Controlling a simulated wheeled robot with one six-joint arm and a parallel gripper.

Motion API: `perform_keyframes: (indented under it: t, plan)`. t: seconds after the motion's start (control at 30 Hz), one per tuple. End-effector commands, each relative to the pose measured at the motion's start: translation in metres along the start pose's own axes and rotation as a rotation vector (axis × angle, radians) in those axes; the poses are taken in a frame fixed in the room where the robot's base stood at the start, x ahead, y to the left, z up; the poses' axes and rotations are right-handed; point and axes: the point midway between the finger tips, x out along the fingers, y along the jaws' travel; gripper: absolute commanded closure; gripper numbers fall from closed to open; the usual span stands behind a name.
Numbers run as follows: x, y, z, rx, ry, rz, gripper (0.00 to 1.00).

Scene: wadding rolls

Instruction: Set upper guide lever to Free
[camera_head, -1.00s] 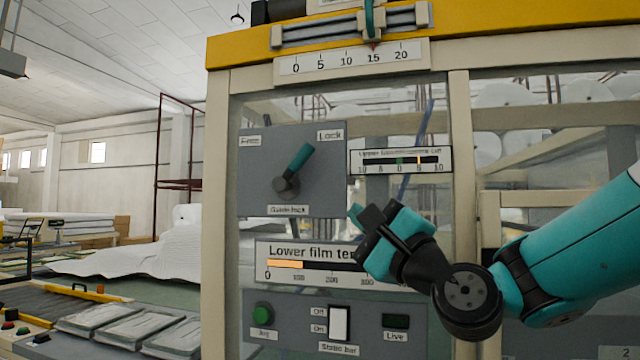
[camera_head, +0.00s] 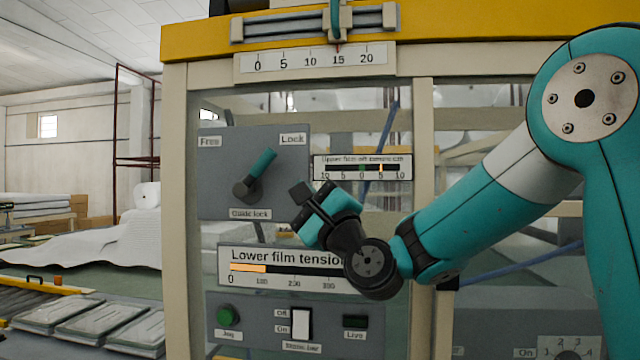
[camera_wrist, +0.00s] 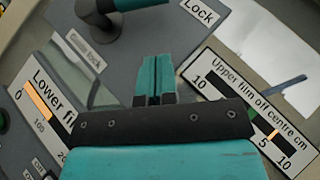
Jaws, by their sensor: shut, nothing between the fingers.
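The guide lock lever (camera_head: 260,166) has a teal handle on a dark round hub, mounted on a grey panel (camera_head: 220,190). The panel carries a "Free" label (camera_head: 209,142) at upper left and a "Lock" label (camera_head: 292,139) at upper right. The handle tilts up and right, toward "Lock". My gripper (camera_head: 300,208) is shut and empty, to the lower right of the lever and apart from it. In the wrist view the shut teal fingers (camera_wrist: 155,80) show in front of the panel, with the lever's hub (camera_wrist: 100,18) at the top edge, partly cut off.
An upper film off-centre gauge (camera_head: 362,168) sits right of the panel. A lower film tension gauge (camera_head: 285,270) is below it, partly covered by my gripper. Below are a green Jog button (camera_head: 228,315), a white static bar switch (camera_head: 301,323) and a Live indicator (camera_head: 355,322).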

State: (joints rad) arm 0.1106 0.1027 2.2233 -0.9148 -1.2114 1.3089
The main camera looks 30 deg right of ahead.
Motion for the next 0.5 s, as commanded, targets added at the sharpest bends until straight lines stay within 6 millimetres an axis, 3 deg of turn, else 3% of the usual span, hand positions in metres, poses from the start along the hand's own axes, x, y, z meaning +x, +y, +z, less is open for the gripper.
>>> perform_keyframes:
  t: [0.1,0.5]
  plan:
    - [0.027,-0.005,0.004,0.003,-0.001,0.002,1.00]
    - [0.046,-0.002,0.027,0.001,0.000,0.001,1.00]
